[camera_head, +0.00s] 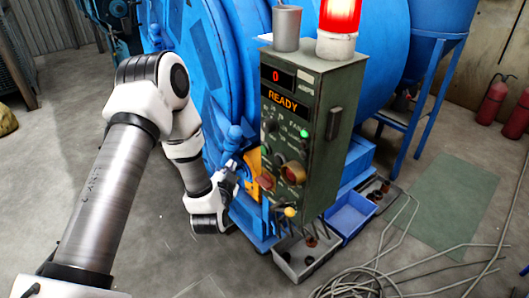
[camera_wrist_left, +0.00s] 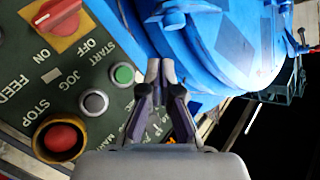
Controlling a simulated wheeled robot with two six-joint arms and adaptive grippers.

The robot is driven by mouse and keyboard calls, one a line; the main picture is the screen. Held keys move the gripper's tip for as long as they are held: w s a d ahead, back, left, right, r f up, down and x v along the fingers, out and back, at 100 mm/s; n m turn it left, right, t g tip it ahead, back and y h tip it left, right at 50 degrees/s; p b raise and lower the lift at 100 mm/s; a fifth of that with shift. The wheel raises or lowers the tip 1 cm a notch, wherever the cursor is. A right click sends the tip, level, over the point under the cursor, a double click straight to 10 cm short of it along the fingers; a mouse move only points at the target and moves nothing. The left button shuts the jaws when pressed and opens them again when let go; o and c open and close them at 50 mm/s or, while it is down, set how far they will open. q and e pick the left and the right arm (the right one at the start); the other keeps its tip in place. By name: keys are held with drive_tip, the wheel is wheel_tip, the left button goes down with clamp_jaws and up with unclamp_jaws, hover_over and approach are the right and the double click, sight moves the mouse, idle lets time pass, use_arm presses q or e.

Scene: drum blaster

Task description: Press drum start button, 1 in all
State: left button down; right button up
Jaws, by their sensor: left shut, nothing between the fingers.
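The control box (camera_head: 330,110) is green, with a display reading 0 and READY. In the left wrist view, its panel (camera_wrist_left: 100,62) carries a green button (camera_wrist_left: 122,74) labelled START, a grey button (camera_wrist_left: 94,102) by JOG, and a red mushroom button (camera_wrist_left: 62,138) in a yellow ring labelled STOP. My left gripper (camera_wrist_left: 160,65) is shut and empty, its fingertips just right of the green button in that view. No contact shows; the depth gap is hard to judge. In the head view this gripper (camera_head: 236,172) is beside the box's lower left edge. My right gripper is not in view.
A lit red beacon (camera_head: 339,20) and a metal cup (camera_head: 286,28) stand on the box. The large blue drum machine (camera_head: 205,70) is behind it. Grey and blue bins (camera_head: 350,215) and loose cables (camera_head: 400,270) lie on the floor at lower right.

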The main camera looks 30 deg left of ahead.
sight(265, 149)
use_arm(q)
drive_tip(key=w+d+b, duration=0.2)
drive_tip(key=w+d, duration=0.1)
drive_tip(key=w, duration=0.4)
drive_tip(key=shift+w, duration=0.4)
drive_tip(key=shift+d, duration=0.15)
idle(0.9)
drive_tip(key=shift+w+d, duration=0.1)
drive_tip(key=shift+w, duration=0.3)
